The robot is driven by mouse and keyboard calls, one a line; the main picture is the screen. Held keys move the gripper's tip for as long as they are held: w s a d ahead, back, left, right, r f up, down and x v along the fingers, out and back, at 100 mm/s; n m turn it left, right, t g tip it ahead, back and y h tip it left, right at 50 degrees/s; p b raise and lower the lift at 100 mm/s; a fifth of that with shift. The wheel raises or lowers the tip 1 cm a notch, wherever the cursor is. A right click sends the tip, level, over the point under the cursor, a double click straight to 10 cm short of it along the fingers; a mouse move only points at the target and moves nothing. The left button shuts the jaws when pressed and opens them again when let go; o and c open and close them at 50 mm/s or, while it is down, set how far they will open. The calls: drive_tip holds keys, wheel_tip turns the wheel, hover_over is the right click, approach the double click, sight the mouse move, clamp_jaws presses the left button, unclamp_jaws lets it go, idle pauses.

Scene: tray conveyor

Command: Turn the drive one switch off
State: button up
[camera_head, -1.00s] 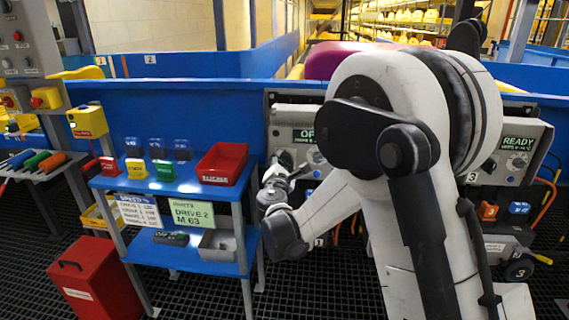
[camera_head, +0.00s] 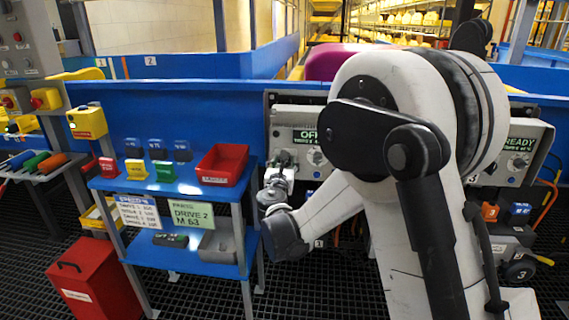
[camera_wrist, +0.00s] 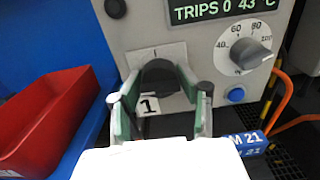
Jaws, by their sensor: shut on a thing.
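The drive one switch is a black rotary knob (camera_wrist: 160,76) on a pale square plate on the grey drive box. A tag marked "1" (camera_wrist: 149,104) hangs just below it. My gripper (camera_wrist: 160,88) is shut on the knob, one pale-green-lined finger on each side. In the head view my gripper (camera_head: 282,162) reaches the lower left of the drive box (camera_head: 285,128). The box's display reads "OFF" in the head view. In the wrist view the display (camera_wrist: 222,12) shows "TRIPS 0 43 C". My gripper hides part of the switch.
A dial (camera_wrist: 245,52) and blue button (camera_wrist: 236,95) sit right of the switch. Orange cables (camera_wrist: 286,98) and a blue "M 21" block (camera_wrist: 250,140) are lower right. A red bin (camera_wrist: 48,120) on the blue shelf stands close on the left.

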idle(0.3)
drive_tip(key=o, duration=1.2)
drive_tip(key=shift+c, duration=0.2)
drive_tip(key=shift+s, duration=0.1)
drive_tip(key=s+a, duration=0.1)
drive_tip(key=s, duration=1.1)
drive_tip(key=shift+w, duration=0.1)
